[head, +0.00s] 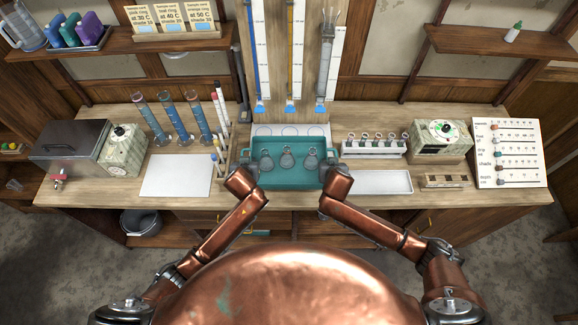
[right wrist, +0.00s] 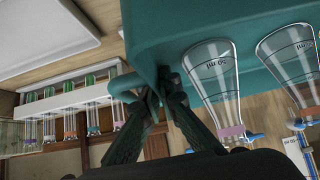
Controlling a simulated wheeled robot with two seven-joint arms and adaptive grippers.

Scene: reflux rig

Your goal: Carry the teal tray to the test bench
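The teal tray (head: 286,178) is at the middle of the wooden bench, level as far as I can tell, with three glass flasks (head: 286,159) standing in it. I cannot tell whether its base touches the bench top. My right gripper (right wrist: 160,92) is closed on the teal handle (right wrist: 124,84) at the tray's right end; two flasks (right wrist: 215,85) show beside it in the right wrist view. My left gripper (head: 247,166) is at the tray's left end, with its fingers hidden by my own wrist.
A white rack of small vials (head: 374,147) and a white shallow tray (head: 375,182) lie right of the teal tray. A white sheet (head: 177,175) and a rack of tubes (head: 220,150) are on its left. Tall measuring columns (head: 292,50) rise behind it.

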